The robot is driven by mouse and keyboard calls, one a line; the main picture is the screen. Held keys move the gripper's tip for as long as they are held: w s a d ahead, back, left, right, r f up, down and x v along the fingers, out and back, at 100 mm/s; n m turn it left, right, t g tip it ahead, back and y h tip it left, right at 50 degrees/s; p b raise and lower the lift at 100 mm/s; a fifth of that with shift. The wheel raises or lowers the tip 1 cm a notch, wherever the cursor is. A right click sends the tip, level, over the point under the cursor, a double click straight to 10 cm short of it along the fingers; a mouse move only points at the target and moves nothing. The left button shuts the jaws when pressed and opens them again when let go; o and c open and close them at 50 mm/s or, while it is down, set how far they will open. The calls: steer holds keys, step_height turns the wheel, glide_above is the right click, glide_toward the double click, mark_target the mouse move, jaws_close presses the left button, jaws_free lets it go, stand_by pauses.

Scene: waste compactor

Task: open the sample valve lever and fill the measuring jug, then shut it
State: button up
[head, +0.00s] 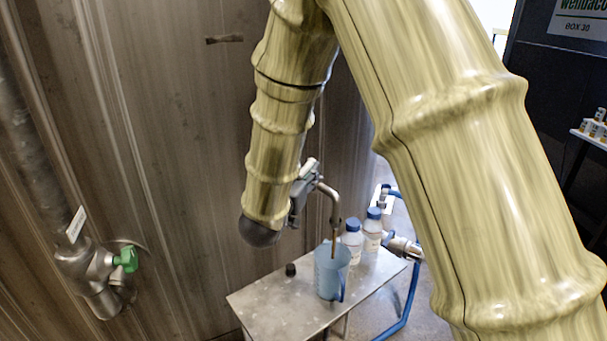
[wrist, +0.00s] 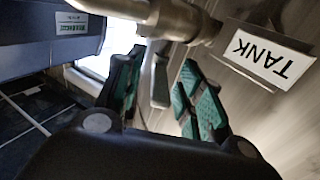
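In the wrist view my gripper (wrist: 161,68) is open, its green-padded fingers on either side of the grey sample valve lever (wrist: 160,84), with gaps between pads and lever. The lever hangs from a metal valve body (wrist: 182,20) beside a TANK label. In the head view my gripper (head: 300,192) is at the valve, largely hidden by my arm. The bent spout (head: 335,205) points down over the blue measuring jug (head: 328,277). A thin brown stream (head: 334,243) runs from the spout into the jug. The level in the jug is not clear.
The jug stands on a small metal table (head: 262,302) with a dark cap (head: 291,270) and two blue-capped bottles (head: 352,240). A blue hose (head: 408,300) runs at the right. A green-handled valve (head: 126,259) is on the tank wall at left.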

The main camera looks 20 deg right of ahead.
steer(key=v, duration=1.2)
